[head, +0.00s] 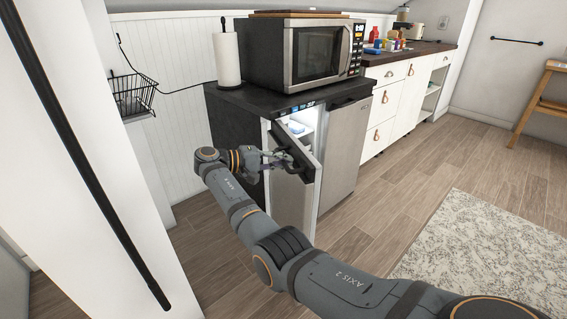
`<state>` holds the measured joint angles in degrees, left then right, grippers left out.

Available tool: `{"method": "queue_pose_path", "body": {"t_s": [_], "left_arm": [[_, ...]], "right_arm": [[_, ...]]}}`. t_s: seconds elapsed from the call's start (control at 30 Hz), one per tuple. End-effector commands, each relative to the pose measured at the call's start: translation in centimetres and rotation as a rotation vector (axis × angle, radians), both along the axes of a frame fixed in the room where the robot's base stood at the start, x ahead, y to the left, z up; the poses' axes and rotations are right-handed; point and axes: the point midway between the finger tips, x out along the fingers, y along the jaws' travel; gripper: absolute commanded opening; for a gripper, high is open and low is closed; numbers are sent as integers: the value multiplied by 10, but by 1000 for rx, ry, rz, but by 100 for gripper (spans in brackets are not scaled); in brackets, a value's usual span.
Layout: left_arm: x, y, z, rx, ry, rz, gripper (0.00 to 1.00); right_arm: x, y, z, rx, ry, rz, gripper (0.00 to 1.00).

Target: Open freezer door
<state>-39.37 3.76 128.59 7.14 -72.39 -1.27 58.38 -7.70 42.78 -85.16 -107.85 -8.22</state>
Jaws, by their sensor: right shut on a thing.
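A low two-door fridge-freezer (229,122) with a dark top stands against the white wall. Its left door (291,205) is partly open, and a lit white interior (304,124) shows behind its upper edge. Its right door (347,150) is steel-coloured and looks shut. My right gripper (284,158) is at the upper part of the left door, shut on its dark handle area. The exact finger contact is small and partly hidden. My left gripper is not in view.
A microwave (312,55) and a paper towel roll (228,60) stand on top of the unit. White cabinets (386,118) continue to the right. A pale rug (480,245) lies on the wooden floor, which is clear in front of the doors. A white post (90,130) is at the left.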

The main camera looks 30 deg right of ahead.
Motion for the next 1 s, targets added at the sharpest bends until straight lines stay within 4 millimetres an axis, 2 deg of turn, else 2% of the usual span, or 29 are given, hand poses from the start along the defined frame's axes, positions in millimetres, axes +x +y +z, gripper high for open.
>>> {"method": "queue_pose_path", "body": {"t_s": [0.23,0.27,0.33,0.67,0.77,0.93,1.0], "left_arm": [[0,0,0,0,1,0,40],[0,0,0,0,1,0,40],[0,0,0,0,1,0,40],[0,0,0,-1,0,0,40],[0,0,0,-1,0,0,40],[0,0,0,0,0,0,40],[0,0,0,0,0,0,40]], "right_arm": [[1,-1,2,-3,-4,2,0],[1,-1,2,-3,-4,2,14],[1,-1,2,-3,-3,2,22],[1,3,2,0,-2,3,22],[4,16,5,1,-2,4,22],[10,51,14,-2,-2,6,22],[12,56,14,-1,0,4,22]]}}
